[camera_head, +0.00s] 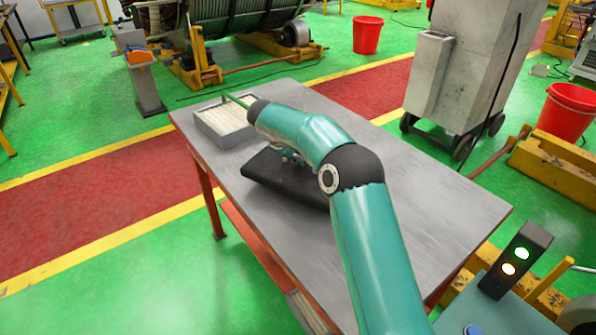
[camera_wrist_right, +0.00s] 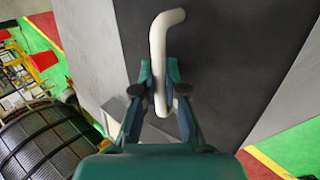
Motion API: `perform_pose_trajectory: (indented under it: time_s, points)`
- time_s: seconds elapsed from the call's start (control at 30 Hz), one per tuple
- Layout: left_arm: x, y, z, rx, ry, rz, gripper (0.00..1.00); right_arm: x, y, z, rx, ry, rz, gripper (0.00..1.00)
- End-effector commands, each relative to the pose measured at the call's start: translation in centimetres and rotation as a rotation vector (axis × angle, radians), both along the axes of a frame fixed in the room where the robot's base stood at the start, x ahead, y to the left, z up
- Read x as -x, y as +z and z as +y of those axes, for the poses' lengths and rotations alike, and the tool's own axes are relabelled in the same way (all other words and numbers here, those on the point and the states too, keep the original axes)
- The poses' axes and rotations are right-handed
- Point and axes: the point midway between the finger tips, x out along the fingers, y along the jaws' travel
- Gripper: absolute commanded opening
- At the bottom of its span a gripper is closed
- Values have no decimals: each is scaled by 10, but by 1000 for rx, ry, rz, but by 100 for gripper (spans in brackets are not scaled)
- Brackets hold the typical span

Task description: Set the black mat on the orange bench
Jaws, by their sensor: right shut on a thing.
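The black mat (camera_head: 262,172) is a dark, thick, flat slab over the middle of the grey-topped bench (camera_head: 420,205), which has orange legs. Whether the mat rests on the top or hangs just above it, I cannot tell. My right gripper (camera_head: 288,156) is low over the mat, partly hidden by my teal arm. In the right wrist view my right gripper (camera_wrist_right: 160,92) is shut on a white bent handle (camera_wrist_right: 158,45), with the mat (camera_wrist_right: 215,45) behind it. How the handle joins the mat is hidden. My left gripper is not in view.
A grey tray (camera_head: 212,138) with pale strips stands at the bench's far left corner, close to the mat. The bench's right part is bare. A grey cabinet (camera_head: 465,75) and red buckets (camera_head: 367,35) stand on the floor behind. A signal box (camera_head: 515,260) is at the lower right.

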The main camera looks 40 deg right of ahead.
Motion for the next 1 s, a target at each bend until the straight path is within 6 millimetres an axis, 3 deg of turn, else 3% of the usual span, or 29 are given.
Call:
perform_pose_trajectory:
  time_s: [0.17,0.4,0.67,0.7,0.83,1.0]
  points:
    - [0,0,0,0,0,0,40,0,-11,0,2,2,-1,0]
    - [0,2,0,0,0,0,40,0,-42,0,2,2,-1,0]
    - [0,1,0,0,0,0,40,-1,-44,0,2,2,-3,0]
    - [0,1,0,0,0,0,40,-1,-45,1,1,1,0,12]
    - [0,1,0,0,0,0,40,-1,-45,1,1,2,-1,34]
    - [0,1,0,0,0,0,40,-1,-45,1,0,3,0,35]
